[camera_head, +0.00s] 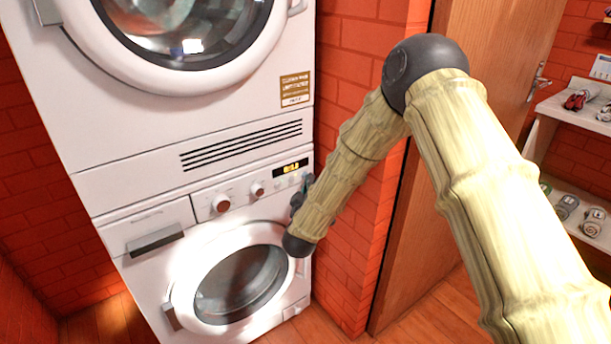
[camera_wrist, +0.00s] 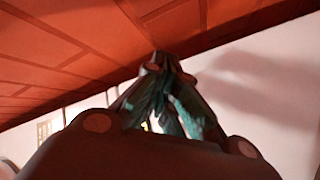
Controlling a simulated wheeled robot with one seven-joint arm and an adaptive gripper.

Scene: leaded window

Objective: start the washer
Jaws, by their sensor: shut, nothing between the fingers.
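The washer (camera_head: 150,262) is the lower white machine of a stack in the head view. Its round door (camera_head: 240,285) looks closed. Its control panel has two round knobs (camera_head: 221,203) and a lit display (camera_head: 291,168) with yellow characters. My gripper (camera_head: 306,183) is at the right end of this panel, close to the machine's right edge, partly hidden by my arm. In the wrist view my gripper (camera_wrist: 163,62) has its fingers together and empty, near a pale surface. I cannot tell whether the fingertips touch the panel or a button.
A second white machine (camera_head: 130,110) with a round door is stacked above. A red brick wall (camera_head: 350,80) stands close on the right, then a wooden door (camera_head: 490,60). White shelves (camera_head: 560,105) with shoes are at the far right. The wooden floor (camera_head: 430,305) shows below.

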